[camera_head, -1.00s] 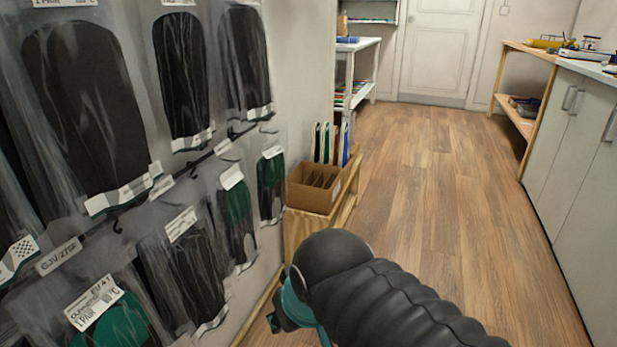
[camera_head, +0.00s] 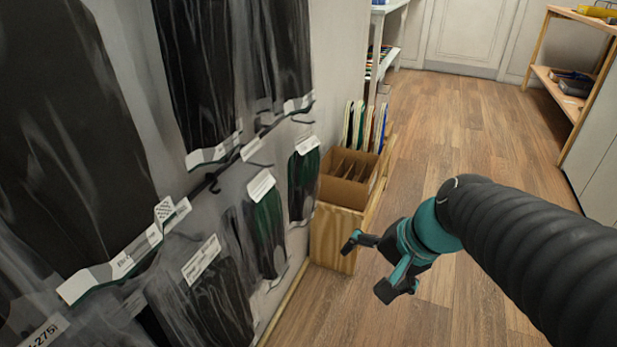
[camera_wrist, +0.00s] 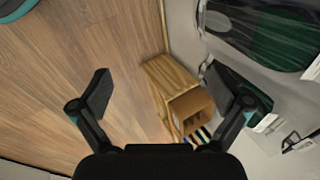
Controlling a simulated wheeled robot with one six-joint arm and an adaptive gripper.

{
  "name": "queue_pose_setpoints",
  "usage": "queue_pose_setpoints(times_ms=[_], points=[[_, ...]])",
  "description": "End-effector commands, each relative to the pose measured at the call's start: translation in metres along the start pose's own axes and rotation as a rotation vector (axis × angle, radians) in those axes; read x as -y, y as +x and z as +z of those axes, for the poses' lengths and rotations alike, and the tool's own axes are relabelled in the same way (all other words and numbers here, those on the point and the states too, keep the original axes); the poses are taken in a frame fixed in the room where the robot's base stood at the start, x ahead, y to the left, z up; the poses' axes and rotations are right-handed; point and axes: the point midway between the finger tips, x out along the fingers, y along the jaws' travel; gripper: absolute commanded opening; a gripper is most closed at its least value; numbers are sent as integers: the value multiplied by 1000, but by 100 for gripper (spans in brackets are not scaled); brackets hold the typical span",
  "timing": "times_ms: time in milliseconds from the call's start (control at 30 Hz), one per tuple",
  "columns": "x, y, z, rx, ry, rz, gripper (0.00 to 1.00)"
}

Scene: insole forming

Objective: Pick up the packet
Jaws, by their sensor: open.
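Several clear packets with dark insoles and white labels hang on the wall rack at the left; which one is the task's packet I cannot tell. A green and black packet (camera_head: 268,228) hangs in the lower row, with another packet (camera_head: 303,183) to its right and a darker packet (camera_head: 205,300) to its lower left. Larger black packets (camera_head: 195,75) hang above. My gripper (camera_head: 367,266) is open and empty, to the right of the lower packets and apart from them. In the wrist view its fingers (camera_wrist: 158,92) are spread, with a packet (camera_wrist: 262,35) at upper right.
A cardboard box (camera_head: 347,190) with dividers stands on a wooden stand (camera_head: 335,238) just behind my gripper. A white shelf (camera_head: 388,12) is further back. A wooden shelf unit (camera_head: 567,75) stands at right. The floor (camera_head: 450,140) between is clear.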

Motion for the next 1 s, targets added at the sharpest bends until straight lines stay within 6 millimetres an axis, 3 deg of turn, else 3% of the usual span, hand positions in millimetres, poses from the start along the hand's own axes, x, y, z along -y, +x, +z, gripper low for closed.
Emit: queue_pose_setpoints(times_ms=[267, 500, 700, 800, 1000], points=[[56, 46, -47, 228, 559, -214, 100], [86, 87, -111, 390, 1056, -382, 100], [88, 120, -165, 478, 1402, -498, 100], [86, 130, -183, 503, 1510, -536, 100], [86, 143, -198, 521, 1598, -569, 100]])
